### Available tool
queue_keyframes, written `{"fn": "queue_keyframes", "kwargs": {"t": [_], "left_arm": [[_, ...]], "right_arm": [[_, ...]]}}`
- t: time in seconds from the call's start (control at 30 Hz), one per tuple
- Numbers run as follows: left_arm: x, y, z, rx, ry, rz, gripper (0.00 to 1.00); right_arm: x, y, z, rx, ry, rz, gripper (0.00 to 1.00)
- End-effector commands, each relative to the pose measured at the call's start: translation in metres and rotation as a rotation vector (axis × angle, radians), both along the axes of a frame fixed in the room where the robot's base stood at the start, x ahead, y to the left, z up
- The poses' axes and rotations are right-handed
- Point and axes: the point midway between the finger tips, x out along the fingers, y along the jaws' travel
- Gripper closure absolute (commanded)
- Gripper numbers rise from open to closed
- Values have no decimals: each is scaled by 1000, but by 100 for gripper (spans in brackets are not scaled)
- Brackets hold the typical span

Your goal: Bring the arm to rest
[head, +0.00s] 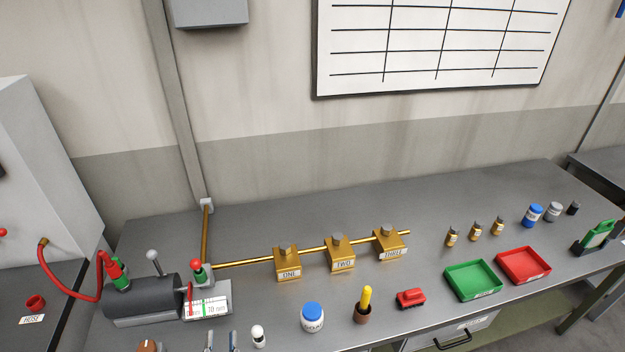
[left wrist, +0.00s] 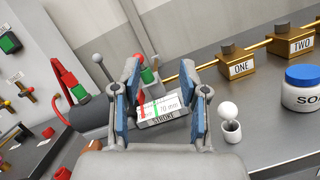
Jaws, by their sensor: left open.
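My left gripper (head: 221,341) shows only as fingertips at the bottom edge of the head view. In the left wrist view the left gripper (left wrist: 163,78) is open, its blue-padded fingers apart with nothing held between them. Beyond and between the fingers shows the white stroke gauge (left wrist: 160,107) with a green mark. In the head view this gauge (head: 208,306) is at the front of the dark grey cylinder (head: 143,296). A white ball-topped piece (left wrist: 229,112) stands in a small grey cup right of the fingers. My right gripper is not in view.
Brass blocks ONE (head: 288,265), TWO (head: 340,255) and THREE (head: 391,245) sit along a brass pipe. A blue-lidded jar (head: 312,318), yellow-handled tool (head: 366,301), red railcar-like piece (head: 410,298), green tray (head: 472,281) and red tray (head: 523,266) stand rightward.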

Motion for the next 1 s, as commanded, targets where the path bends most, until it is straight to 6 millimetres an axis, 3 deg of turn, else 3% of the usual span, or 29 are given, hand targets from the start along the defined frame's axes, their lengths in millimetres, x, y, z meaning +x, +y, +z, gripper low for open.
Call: {"fn": "queue_keyframes", "kwargs": {"t": [0.13, 0.27, 0.37, 0.47, 0.6, 0.7, 0.8, 1.0], "left_arm": [[-4, -37, 13, 314, -41, -117, 56], [-13, -78, 8, 679, -68, -250, 56], [-27, -112, -18, 1060, -73, -398, 56], [-48, -132, -70, 1503, -42, -595, 56], [-79, -115, -138, 1958, 51, -853, 56], [-99, -91, -172, 2174, 132, -1021, 56], [-119, -64, -195, 2332, 223, -1179, 56], [-157, -7, -217, 2530, 425, -1483, 56]], "right_arm": [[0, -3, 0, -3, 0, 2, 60], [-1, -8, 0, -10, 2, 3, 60], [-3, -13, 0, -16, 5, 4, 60], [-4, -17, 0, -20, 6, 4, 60], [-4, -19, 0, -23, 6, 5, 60], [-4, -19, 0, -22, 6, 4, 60], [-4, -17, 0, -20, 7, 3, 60], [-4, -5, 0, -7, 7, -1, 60]]}}
